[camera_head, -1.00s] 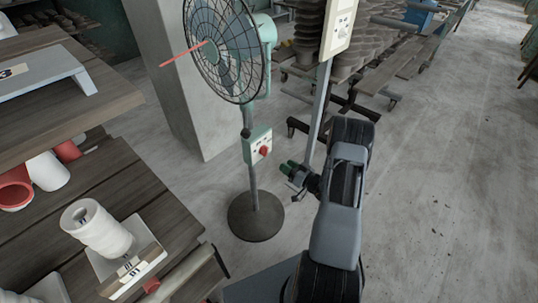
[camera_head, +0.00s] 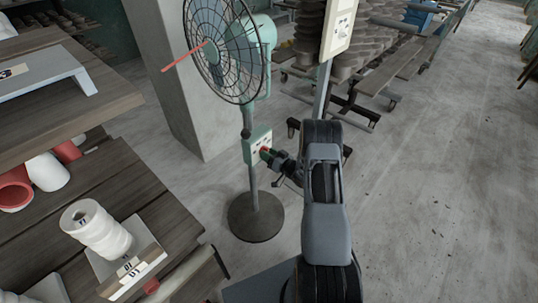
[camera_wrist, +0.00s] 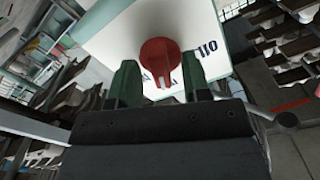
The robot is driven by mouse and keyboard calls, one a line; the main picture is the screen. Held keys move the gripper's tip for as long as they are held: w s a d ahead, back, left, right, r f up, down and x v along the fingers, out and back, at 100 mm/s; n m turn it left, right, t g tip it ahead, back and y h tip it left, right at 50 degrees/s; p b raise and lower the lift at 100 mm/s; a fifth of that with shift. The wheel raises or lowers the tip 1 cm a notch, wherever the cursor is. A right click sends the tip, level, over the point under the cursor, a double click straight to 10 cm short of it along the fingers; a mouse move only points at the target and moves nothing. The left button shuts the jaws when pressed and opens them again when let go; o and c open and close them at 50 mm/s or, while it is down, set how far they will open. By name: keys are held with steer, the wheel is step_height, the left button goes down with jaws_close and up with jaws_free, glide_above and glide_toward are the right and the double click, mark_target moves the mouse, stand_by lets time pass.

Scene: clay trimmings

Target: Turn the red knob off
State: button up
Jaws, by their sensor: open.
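The red knob (camera_wrist: 160,62) sits on the pale front panel of the fan's control box (camera_wrist: 118,28). In the wrist view a white mark on the knob's grip points down toward my gripper, and dark lettering shows beside and below the knob. In the head view the control box (camera_head: 250,146) is on the stand of a green pedestal fan (camera_head: 228,50). My gripper (camera_head: 269,154) is at the front of the box and mostly covers the knob. In the wrist view my gripper (camera_wrist: 160,80) is open, with one green finger on each side of the knob's lower part. Contact cannot be told.
A wooden bench (camera_head: 120,215) with a white thread cone (camera_head: 97,230) stands at the left. A pale pillar (camera_head: 175,80) rises behind the fan. A pole with a sign panel (camera_head: 338,30) stands near my arm.

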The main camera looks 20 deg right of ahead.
jaws_close()
steer(key=shift+f, duration=0.1)
stand_by(0.3)
steer(key=n+b, duration=1.7)
steer(key=b, duration=0.4)
steer(key=shift+d+n+b, duration=0.1)
steer(key=shift+n+b, duration=0.25)
steer(key=shift+n, duration=0.05)
jaws_free()
